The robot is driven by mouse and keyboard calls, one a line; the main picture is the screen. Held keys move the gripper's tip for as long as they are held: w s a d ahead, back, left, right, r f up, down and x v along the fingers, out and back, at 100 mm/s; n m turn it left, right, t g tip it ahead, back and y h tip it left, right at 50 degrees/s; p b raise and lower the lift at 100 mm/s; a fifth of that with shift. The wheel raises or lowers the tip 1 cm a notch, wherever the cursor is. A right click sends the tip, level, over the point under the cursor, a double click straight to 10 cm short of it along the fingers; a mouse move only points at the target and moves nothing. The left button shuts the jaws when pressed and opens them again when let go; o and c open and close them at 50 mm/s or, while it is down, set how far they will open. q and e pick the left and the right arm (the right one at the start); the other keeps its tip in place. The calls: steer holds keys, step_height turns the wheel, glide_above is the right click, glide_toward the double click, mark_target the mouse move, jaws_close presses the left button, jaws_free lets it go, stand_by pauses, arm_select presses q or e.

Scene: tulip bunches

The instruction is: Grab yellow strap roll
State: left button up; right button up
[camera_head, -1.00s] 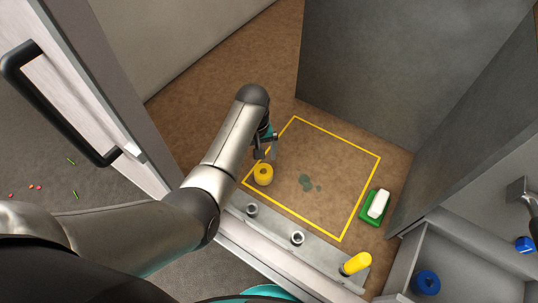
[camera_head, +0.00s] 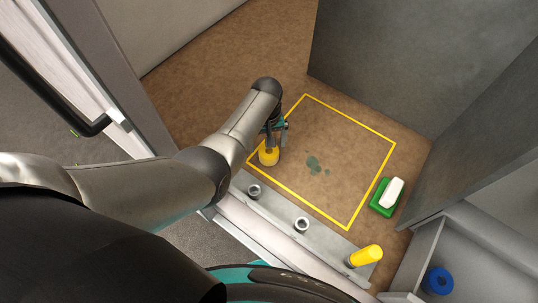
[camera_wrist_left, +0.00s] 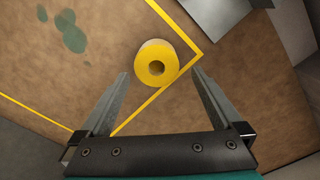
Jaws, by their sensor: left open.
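The yellow strap roll (camera_head: 269,156) stands upright on the brown floor at the left corner of a yellow taped outline. In the left wrist view the roll (camera_wrist_left: 144,66) shows its round top with a dark centre hole. It appears between and just beyond the two fingertips. My left gripper (camera_head: 276,134) is open and empty, and in the head view it hangs just above and beside the roll, partly covering it. The open fingers also show in the left wrist view (camera_wrist_left: 160,76). I cannot tell if a finger touches the roll. My right gripper is not in view.
A metal strip (camera_head: 277,216) with two round sockets and a yellow cylinder (camera_head: 366,255) lies along the front edge. A green block with a white top (camera_head: 392,193) sits right of the outline. Grey walls (camera_head: 380,60) stand behind. A blue roll (camera_head: 438,281) lies lower right.

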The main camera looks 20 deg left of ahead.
mark_target(269, 150)
arm_select(q)
steer(key=f+b, duration=0.2)
steer(key=f, duration=0.2)
steer(key=shift+d+f+b, duration=0.1)
steer(key=shift+d+b, duration=0.2)
steer(key=shift+b, duration=0.1)
steer(key=shift+f, duration=0.4)
steer(key=c, duration=1.4)
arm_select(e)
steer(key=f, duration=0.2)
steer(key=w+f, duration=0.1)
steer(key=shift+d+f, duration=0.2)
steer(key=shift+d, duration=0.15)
arm_select(q)
steer(key=shift+r, duration=0.1)
